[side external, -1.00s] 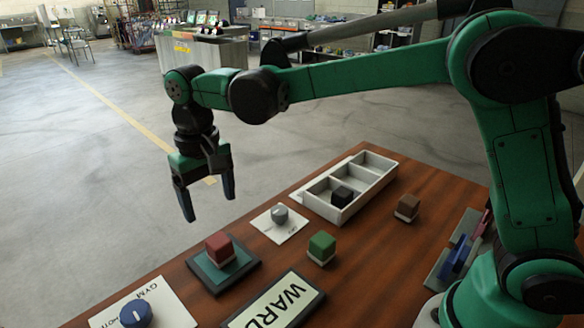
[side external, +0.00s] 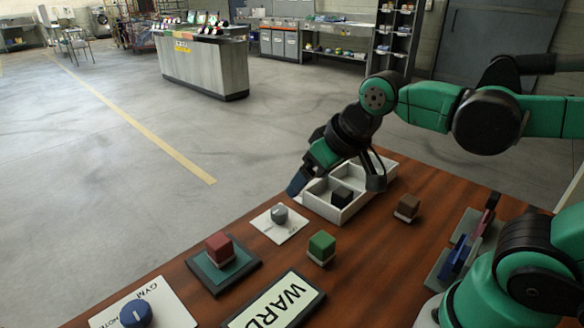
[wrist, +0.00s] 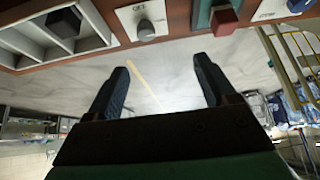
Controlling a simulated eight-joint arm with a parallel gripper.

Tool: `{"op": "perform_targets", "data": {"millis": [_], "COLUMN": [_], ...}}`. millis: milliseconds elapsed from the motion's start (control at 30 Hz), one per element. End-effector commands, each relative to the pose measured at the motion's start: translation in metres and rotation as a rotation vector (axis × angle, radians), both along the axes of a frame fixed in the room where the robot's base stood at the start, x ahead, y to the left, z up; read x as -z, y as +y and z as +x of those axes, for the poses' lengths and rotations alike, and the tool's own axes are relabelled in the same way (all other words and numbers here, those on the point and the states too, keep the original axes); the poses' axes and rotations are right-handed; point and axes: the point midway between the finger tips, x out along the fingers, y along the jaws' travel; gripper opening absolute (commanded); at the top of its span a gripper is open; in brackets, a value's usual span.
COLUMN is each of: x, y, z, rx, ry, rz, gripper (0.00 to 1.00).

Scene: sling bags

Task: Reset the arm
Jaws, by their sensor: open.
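My gripper (side external: 298,184) hangs tilted beside the tray's left side in the side view, its fingers pointing down and left. In the wrist view (wrist: 161,66) its two dark fingers are spread wide with only floor between them, so it is open and empty. The white compartment tray (side external: 325,210) is partly hidden behind my wrist. A black cube (side external: 342,196) sits in the tray. My gripper appears to be above the table's far edge; exact height is hard to tell.
On the wooden table (side external: 375,258) stand a grey knob (side external: 279,213) on a white plate, a green cube (side external: 321,246), a brown cube (side external: 407,206), a red cube (side external: 219,247) on a green pad, a blue knob (side external: 136,314) and a WARD sign (side external: 275,305). Open floor lies beyond the far edge.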

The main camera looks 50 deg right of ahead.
Motion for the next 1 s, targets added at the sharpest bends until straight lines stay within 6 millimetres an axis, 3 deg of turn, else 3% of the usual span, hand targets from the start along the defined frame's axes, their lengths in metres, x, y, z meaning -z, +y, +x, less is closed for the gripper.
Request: {"op": "perform_targets", "data": {"millis": [200, 1000], "x": [0.015, 0.016], "y": [-0.011, -0.012], "z": [-0.015, -0.015], "rx": [0.007, 0.007], "ry": [-0.076, -0.078], "rz": [-0.021, -0.022], "gripper": [0.78, 0.78]}}
